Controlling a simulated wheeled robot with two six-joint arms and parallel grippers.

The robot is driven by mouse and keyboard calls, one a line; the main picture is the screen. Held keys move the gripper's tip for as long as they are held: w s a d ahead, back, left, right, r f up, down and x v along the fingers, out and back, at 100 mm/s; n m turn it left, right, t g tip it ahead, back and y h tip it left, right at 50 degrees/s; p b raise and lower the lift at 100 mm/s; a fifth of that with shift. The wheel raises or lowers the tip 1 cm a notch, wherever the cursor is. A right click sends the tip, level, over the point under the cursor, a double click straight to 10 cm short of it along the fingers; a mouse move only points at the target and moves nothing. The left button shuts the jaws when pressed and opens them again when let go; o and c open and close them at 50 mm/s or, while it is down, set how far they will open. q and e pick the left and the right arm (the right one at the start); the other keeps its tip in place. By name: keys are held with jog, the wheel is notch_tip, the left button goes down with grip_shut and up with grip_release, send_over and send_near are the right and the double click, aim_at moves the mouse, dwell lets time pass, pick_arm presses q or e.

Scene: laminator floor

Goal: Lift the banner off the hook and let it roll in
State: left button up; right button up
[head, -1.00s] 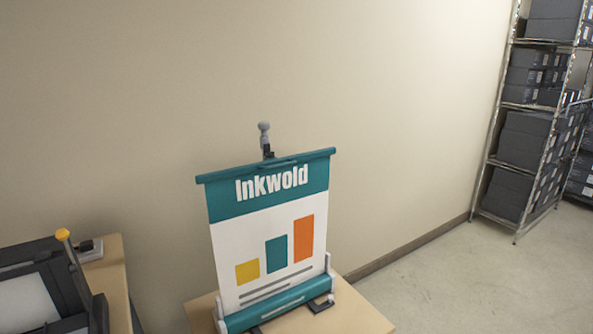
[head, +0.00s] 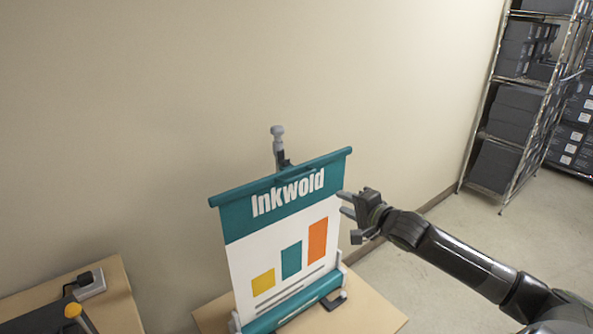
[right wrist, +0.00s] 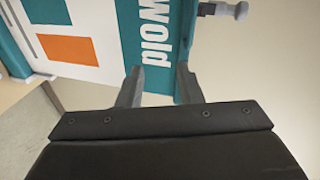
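The banner (head: 284,245) is pulled up out of its teal base (head: 292,308), which stands on a small wooden table. It has a teal top with "Inkwold" on it and yellow, teal and orange bars. Its teal top bar (head: 235,198) hangs at the hook (head: 281,157) on a grey post behind it. My right gripper (head: 345,205) is open and empty, just right of the banner's upper right part. In the right wrist view the open fingers (right wrist: 158,88) point toward the banner's lettered top, with nothing between them. My left gripper is not in view.
The small table (head: 372,312) has bare room to the right of the base. Another table (head: 118,300) with dark equipment is at the lower left. A metal rack (head: 515,130) with dark boxes stands at the right. A plain wall is behind the banner.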

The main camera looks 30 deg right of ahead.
jog(key=y, duration=0.1)
send_near(301, 177)
jog(key=shift+m, duration=0.3)
jog(key=x, duration=1.2)
jog(key=shift+w+a+p, duration=0.1)
jog(key=shift+w+p, duration=0.1)
jog(key=shift+p, duration=0.2)
grip_shut()
